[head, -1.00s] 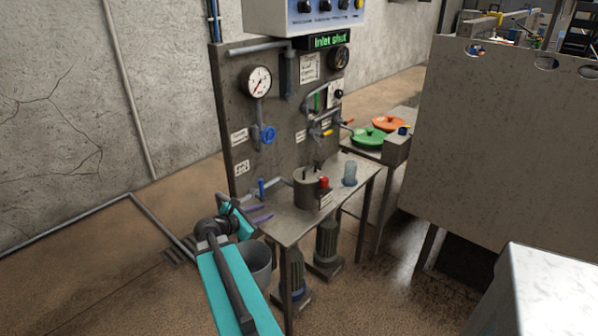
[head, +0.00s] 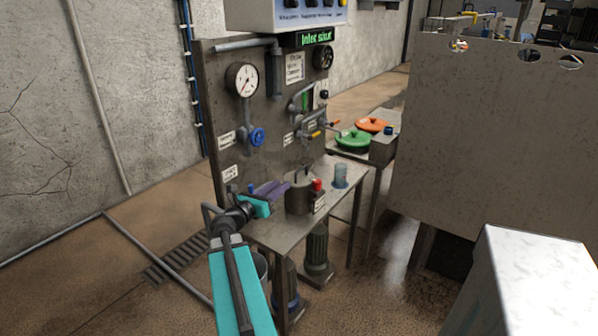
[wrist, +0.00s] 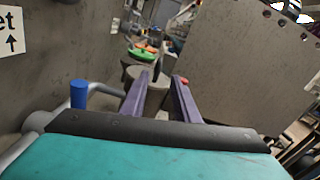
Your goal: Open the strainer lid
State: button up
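The strainer (head: 298,200) is a grey metal pot with a flat lid on the steel bench, with thin dark upright parts at its top. In the wrist view the strainer (wrist: 155,98) stands ahead, between and beyond my two purple fingers. My gripper (head: 284,187) is beside the strainer's left side at about lid height, and its fingers point at it. In the wrist view my gripper (wrist: 161,76) is open with a clear gap between the fingers and nothing held. The lid looks closed; I cannot tell whether a finger touches it.
A red knob (head: 318,185) stands right of the strainer, with a clear blue cup (head: 340,176) beyond. A blue-handled valve (wrist: 78,95) and pipe lie close at the left. The panel (head: 230,100) with gauges rises behind. Green (head: 353,139) and orange lids lie farther back.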

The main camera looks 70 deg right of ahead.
aim_at(296, 174)
jog(key=shift+p+x, duration=0.85)
jog(key=shift+x, duration=6)
grip_shut()
